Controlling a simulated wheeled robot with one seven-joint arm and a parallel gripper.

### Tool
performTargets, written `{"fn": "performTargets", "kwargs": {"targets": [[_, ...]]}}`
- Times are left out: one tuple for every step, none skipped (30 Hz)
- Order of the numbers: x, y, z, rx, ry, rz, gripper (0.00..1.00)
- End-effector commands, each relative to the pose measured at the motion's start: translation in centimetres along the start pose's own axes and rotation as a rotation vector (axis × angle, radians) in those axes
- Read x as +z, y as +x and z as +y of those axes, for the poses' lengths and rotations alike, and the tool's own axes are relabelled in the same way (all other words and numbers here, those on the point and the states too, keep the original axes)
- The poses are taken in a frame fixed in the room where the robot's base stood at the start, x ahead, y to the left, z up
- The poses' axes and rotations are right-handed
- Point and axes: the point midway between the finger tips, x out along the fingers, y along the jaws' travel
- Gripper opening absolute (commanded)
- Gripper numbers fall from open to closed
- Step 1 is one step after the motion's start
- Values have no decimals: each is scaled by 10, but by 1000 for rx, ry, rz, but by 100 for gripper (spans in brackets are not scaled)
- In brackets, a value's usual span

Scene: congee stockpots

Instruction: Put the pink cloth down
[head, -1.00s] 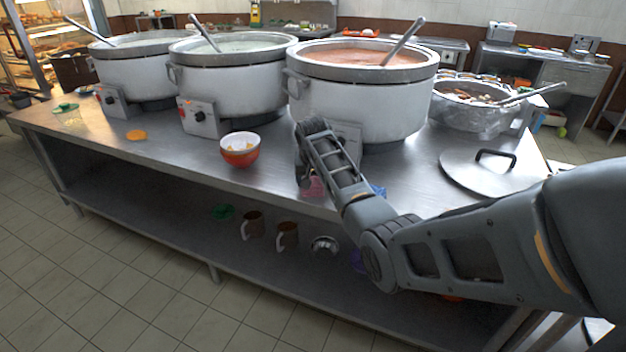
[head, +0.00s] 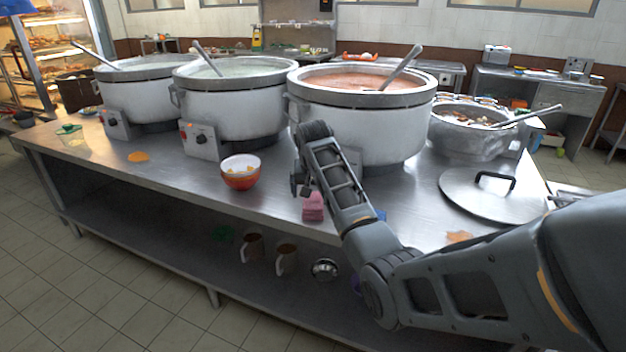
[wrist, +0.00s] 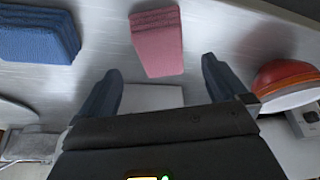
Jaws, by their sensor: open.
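The pink cloth (head: 313,207) is a folded stack lying on the steel counter near its front edge. In the wrist view the pink cloth (wrist: 157,42) lies just ahead of the fingertips, centred between them. My gripper (head: 300,183) is above and slightly left of the cloth in the head view, partly hidden by my wrist. In the wrist view my gripper (wrist: 161,66) is open, with its two dark fingers spread wide and nothing gripped between them.
A folded blue cloth (wrist: 38,33) lies beside the pink one. An orange bowl (head: 240,172) stands left of the gripper. A large pot of reddish congee (head: 360,125) stands behind. A pot lid (head: 490,196) lies to the right. Mugs (head: 254,247) stand on the lower shelf.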

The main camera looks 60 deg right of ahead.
Motion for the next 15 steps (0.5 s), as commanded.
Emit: {"fn": "performTargets", "kwargs": {"targets": [[-1, -11, -1, -2, -1, 3, 100], [0, -17, -1, -2, -1, 3, 100], [0, -24, -1, -2, 0, 3, 100], [0, -28, -1, -2, 0, 2, 100], [0, -33, -1, -2, 0, 3, 100], [0, -38, -1, -1, 0, 2, 100], [-1, -42, -1, -1, 0, 2, 100], [-1, -45, -1, -1, 0, 3, 100], [0, -48, -1, 0, 0, 2, 100], [0, -50, -1, 0, 0, 1, 100], [0, -51, -1, 0, 0, 2, 100], [0, -53, -1, 0, 0, 2, 100], [0, -54, -1, 0, 0, 2, 100], [0, -55, -1, 0, 0, 1, 100], [0, -55, -1, 0, 0, 1, 100]]}}
